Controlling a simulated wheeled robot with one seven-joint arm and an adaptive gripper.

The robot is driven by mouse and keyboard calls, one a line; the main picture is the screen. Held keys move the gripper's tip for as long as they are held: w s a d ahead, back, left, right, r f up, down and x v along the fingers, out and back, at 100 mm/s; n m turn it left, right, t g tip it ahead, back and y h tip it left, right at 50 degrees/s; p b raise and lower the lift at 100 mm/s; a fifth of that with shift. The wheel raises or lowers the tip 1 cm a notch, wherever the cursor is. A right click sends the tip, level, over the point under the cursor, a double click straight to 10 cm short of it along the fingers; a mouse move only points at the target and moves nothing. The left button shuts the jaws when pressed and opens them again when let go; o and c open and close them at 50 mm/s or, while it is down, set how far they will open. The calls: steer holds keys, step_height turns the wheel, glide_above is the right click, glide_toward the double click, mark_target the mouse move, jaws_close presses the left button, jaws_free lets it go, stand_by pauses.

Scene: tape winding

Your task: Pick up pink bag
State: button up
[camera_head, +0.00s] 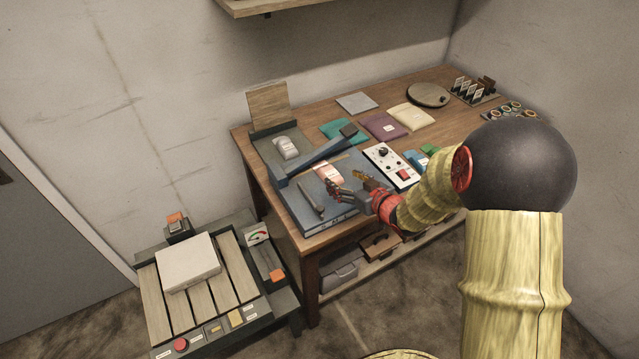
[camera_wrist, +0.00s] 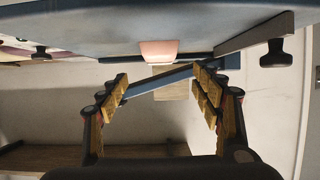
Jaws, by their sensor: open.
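The pink bag (camera_head: 329,173) lies on the blue-grey board (camera_head: 300,205) near the front of the wooden table. In the wrist view the bag (camera_wrist: 158,51) shows as a small pale pink block on the board's surface, centred between the fingers but beyond their tips. My gripper (camera_head: 346,184) is open and empty, just to the right of and in front of the bag in the head view. Its spread fingers (camera_wrist: 160,85) also show in the wrist view, apart from the bag. The fingers partly overlap the bag's near side in the head view.
A dark bar (camera_head: 311,199) lies on the board left of my gripper. A long blue-grey arm (camera_head: 322,155) runs behind the bag. A white control box (camera_head: 390,166) stands at right. Teal, mauve (camera_head: 383,127) and cream pouches lie behind. A slatted stand (camera_head: 205,285) is at lower left.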

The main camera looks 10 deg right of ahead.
mark_target(331, 173)
steer(key=b+x, duration=0.2)
steer(key=x, duration=0.4)
steer(key=shift+w+a+f, duration=0.1)
steer(key=shift+w+f, duration=0.05)
steer(key=shift+f, duration=0.1)
steer(key=shift+w+a+f, duration=0.1)
steer(key=shift+w+a, duration=0.05)
steer(key=shift+w, duration=0.4)
steer(key=shift+c, duration=0.2)
steer(key=c, duration=1.3)
steer(key=shift+c, duration=0.2)
